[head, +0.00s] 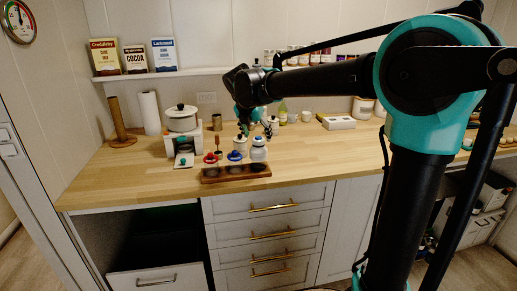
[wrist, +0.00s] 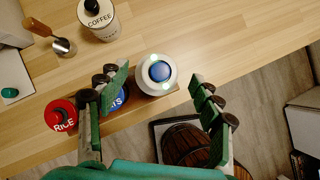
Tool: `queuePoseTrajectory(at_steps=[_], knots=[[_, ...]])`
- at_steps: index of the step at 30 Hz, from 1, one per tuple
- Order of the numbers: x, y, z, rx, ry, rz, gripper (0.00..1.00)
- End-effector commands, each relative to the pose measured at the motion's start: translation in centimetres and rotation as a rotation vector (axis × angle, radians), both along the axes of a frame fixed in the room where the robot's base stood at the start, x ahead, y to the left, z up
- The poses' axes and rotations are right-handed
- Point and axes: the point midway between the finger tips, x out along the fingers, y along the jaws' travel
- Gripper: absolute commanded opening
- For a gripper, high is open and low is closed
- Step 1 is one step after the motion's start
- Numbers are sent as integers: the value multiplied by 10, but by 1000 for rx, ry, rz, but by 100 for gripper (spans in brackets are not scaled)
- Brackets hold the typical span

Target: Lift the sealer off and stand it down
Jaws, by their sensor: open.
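The sealer (head: 259,143) is a white rounded cap with a blue top, at the right end of a dark wooden rack (head: 208,180). In the wrist view the sealer (wrist: 143,79) shows its blue button and small green lights. It appears to sit on a container, mostly hidden beneath it. My gripper (head: 255,129) is above it, pointing down. In the wrist view my gripper (wrist: 161,82) is open, one finger on each side of the sealer, with no clear contact.
A red-lidded rice jar (wrist: 61,115) and a blue-lidded jar (wrist: 115,96) stand left in the rack, the blue one close to my left finger. A coffee canister (wrist: 100,22) stands behind. The counter (head: 320,160) is clear to the right.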

Motion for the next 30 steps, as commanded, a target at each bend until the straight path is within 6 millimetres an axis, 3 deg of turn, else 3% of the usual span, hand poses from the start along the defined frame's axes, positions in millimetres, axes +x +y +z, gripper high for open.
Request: queuePoseTrajectory(at_steps=[6, 16, 30], knots=[[13, -4, -26, 0, 0, -1, 65], [16, -5, -31, 1, 0, 0, 64], [15, -5, -31, 0, 0, 0, 6]])
